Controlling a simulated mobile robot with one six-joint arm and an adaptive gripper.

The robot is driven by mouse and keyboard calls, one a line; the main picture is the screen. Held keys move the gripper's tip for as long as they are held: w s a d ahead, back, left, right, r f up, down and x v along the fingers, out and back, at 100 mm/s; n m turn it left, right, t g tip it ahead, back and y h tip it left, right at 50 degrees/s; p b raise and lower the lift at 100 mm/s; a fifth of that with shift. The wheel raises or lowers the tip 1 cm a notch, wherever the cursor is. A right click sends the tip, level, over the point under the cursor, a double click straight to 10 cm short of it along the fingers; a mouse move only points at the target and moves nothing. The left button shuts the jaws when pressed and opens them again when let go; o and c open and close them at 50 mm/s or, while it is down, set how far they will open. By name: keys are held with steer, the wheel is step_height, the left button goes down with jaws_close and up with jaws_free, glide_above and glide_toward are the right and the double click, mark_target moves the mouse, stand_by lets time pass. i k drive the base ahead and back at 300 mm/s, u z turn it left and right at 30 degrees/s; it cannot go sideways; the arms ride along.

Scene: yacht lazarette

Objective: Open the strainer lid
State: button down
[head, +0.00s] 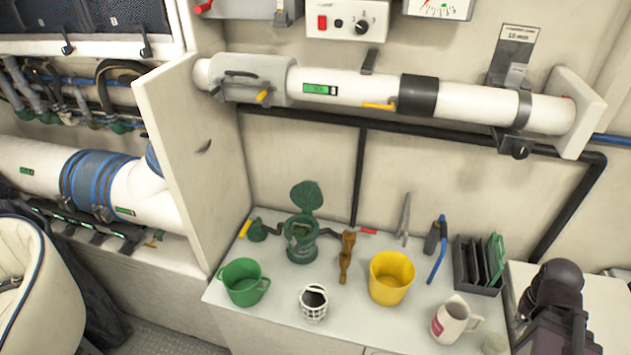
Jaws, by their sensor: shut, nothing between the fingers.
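The green strainer (301,247) stands on the white counter against the back wall. Its round green lid (305,198) is raised and stands upright behind the body, so the top of the strainer is uncovered. The inside looks dark green, and its contents are too small to make out. Dark parts of my arm (555,290) show at the lower right, well apart from the strainer. My gripper's fingertips do not show in this view.
A green bucket (243,284), white basket (314,304), brown tool (346,257) and yellow bucket (390,280) crowd around the strainer's front. A white mug (454,321) and dark rack (478,268) stand farther right. A white pipe (370,93) runs above; a white partition (190,160) bounds the left.

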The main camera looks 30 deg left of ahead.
mark_target(306, 195)
steer(key=k, duration=1.25)
steer(key=u, duration=0.65)
steer(key=i, duration=1.75)
steer(key=z, duration=0.6)
